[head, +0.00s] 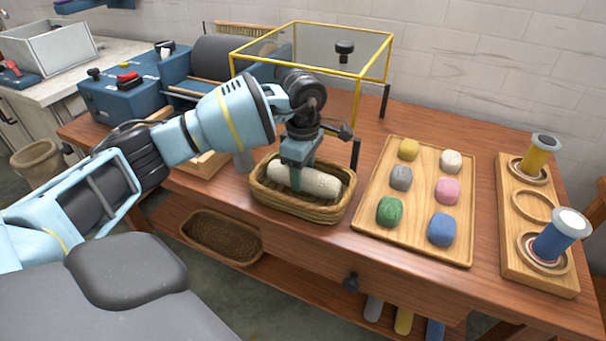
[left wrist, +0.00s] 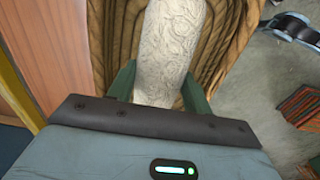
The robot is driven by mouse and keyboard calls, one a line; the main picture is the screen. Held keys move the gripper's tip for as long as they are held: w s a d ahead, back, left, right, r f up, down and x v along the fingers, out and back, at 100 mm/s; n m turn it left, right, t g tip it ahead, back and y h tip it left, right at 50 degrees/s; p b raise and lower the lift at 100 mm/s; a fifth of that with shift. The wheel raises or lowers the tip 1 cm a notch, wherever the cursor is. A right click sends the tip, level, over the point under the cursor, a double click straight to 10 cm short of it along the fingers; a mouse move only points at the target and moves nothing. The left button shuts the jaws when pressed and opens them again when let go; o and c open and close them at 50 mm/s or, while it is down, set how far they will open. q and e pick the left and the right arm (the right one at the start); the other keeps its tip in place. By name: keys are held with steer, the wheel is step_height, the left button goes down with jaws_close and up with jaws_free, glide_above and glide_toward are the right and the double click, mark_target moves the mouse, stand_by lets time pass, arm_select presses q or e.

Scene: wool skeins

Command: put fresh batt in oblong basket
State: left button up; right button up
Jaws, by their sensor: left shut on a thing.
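A cream-white rolled batt (head: 318,184) lies lengthwise inside the oblong wicker basket (head: 305,211) on the wooden table. My left gripper (head: 296,184) points down into the basket and is shut on the batt near its left part. In the left wrist view the batt (left wrist: 172,45) runs away between the two green fingers (left wrist: 158,84), with the basket's woven wall (left wrist: 236,30) around it. Whether the batt's underside touches the basket floor is hidden. My right gripper is not in view.
A yellow-framed clear guard (head: 345,65) and a blue carding machine (head: 125,92) stand behind. A wooden tray (head: 420,205) with several coloured wool lumps is right of the basket. A spool board (head: 530,240) is farther right. A second basket (head: 221,237) sits on the lower shelf.

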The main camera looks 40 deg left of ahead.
arm_select(q)
steer(key=shift+f, duration=0.45)
steer(key=shift+f, duration=0.15)
steer(key=o, duration=1)
steer(key=shift+c, duration=0.2)
step_height(320, 180, up, 12)
steer(key=shift+p, duration=0.35)
